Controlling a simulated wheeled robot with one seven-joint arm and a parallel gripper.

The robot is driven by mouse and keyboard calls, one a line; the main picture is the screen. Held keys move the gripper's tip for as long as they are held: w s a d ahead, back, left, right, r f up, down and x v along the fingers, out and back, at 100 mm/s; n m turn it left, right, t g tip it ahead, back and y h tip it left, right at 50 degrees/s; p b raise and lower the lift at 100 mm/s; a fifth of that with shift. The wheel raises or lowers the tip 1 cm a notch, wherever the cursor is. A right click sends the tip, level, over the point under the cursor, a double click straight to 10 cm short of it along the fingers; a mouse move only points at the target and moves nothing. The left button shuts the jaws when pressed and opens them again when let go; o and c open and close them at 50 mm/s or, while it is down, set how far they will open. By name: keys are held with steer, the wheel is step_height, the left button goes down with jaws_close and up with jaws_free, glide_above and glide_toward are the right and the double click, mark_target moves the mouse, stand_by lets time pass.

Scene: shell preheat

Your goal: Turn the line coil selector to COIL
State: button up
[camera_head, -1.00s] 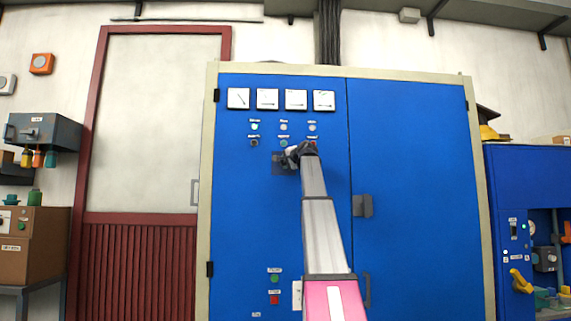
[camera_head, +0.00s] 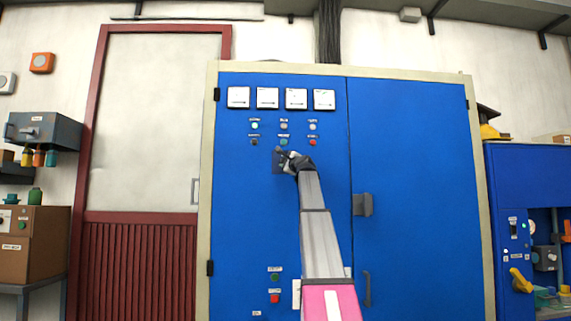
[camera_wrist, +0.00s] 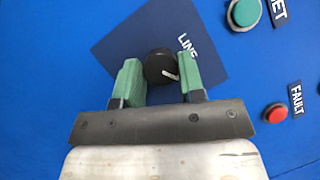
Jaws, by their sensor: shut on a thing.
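The line coil selector is a black round knob (camera_wrist: 160,66) with a white pointer mark, on a dark blue plate (camera_wrist: 115,45). The word LINE is printed on the plate, to the upper right of the knob in the wrist view. The pointer mark slants toward the lower right there. No COIL lettering is visible. My gripper (camera_wrist: 158,72) has its two green fingers on either side of the knob and is shut on it. In the head view my gripper (camera_head: 289,158) is at the selector plate (camera_head: 278,168) and covers most of the knob.
A red button (camera_wrist: 275,113) labelled FAULT and a green button (camera_wrist: 244,13) lie to the right in the wrist view. In the head view, several gauges (camera_head: 267,98) and rows of lamps sit above the selector on the blue cabinet (camera_head: 410,120). A door handle (camera_head: 362,205) is to the right.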

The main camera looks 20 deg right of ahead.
steer(key=shift+m, duration=0.4)
steer(key=o, duration=0.9)
steer(key=shift+s, duration=0.1)
steer(key=v, duration=1)
steer(key=shift+s+f, duration=0.25)
steer(key=shift+f, duration=0.05)
steer(key=shift+f, duration=0.1)
